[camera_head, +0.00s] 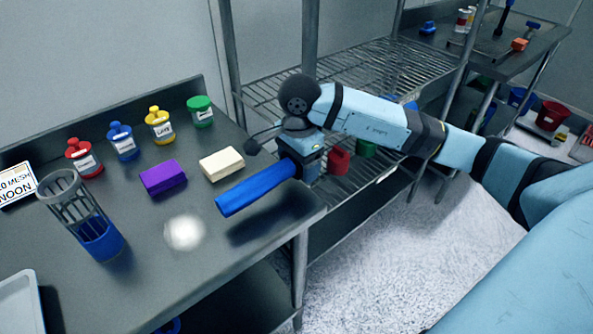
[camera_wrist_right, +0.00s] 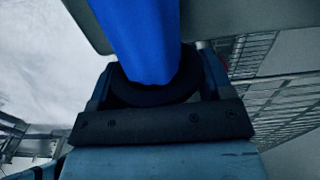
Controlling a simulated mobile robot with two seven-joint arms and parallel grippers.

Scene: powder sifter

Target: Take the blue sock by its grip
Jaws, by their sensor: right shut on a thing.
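The blue sock (camera_head: 252,190) is a long blue tube held above the front right part of the steel table, tilted, with its free end toward the lower left. My right gripper (camera_head: 300,160) is shut on its right end. In the right wrist view the blue sock (camera_wrist_right: 142,35) runs up from between the fingers of my right gripper (camera_wrist_right: 150,88). The fingertips are largely hidden behind the sock and the wrist. My left gripper is not in view.
On the steel table (camera_head: 130,285) stand a slotted grey cage with a blue base (camera_head: 98,238), several lidded jars (camera_head: 122,140), a purple block (camera_head: 163,177), a cream block (camera_head: 222,163), a white powder patch (camera_head: 184,232) and a sign (camera_head: 15,186). A wire shelf (camera_head: 370,70) stands behind.

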